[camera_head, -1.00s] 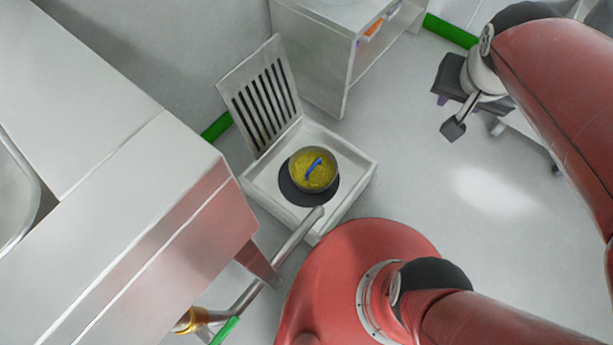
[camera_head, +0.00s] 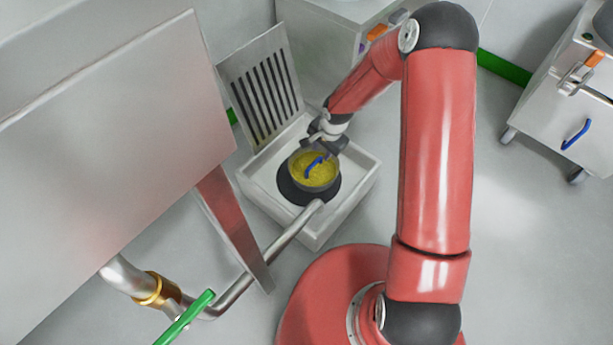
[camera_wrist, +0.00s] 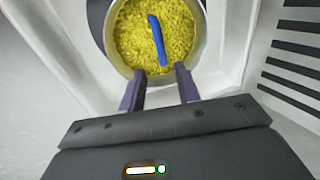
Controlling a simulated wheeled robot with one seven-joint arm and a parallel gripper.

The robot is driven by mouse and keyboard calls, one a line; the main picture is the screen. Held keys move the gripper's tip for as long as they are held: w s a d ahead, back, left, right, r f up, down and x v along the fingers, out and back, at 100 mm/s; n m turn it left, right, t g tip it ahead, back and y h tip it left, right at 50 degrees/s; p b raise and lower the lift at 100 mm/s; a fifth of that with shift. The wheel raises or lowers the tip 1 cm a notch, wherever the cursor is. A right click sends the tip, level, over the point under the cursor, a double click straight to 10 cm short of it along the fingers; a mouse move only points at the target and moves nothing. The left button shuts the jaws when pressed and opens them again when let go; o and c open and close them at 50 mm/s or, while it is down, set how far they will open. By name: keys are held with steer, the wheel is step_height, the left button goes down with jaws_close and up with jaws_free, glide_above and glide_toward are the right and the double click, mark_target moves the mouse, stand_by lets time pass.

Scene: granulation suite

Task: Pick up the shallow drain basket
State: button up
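The shallow drain basket (camera_head: 312,178) is a round metal bowl filled with yellow granules, with a blue handle (camera_head: 315,166) across its top. It sits over a dark round opening in a white square basin (camera_head: 268,207) on the floor. In the wrist view the basket (camera_wrist: 180,35) is at the top, with the blue handle (camera_wrist: 158,40) slanting across it. My gripper (camera_wrist: 160,75) is open, its two dark fingers apart at the basket's near rim. The handle's lower end is between and just beyond the fingertips. I cannot tell whether the fingers touch anything.
A slotted grate (camera_head: 265,88) leans upright at the basin's back. A metal pipe (camera_head: 280,240) ends over the basin. A white cabinet (camera_head: 325,50) stands behind, a wheeled cart (camera_head: 555,115) at the right. A large steel unit (camera_head: 120,130) fills the left.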

mark_target(315, 162)
steer(key=f, duration=0.2)
steer(key=a+f+b, duration=0.1)
steer(key=f, duration=0.2)
steer(key=a+f+b, duration=0.1)
steer(key=f, duration=0.2)
steer(key=shift+w+f, duration=0.15)
steer(key=shift+w, duration=0.15)
jaws_close()
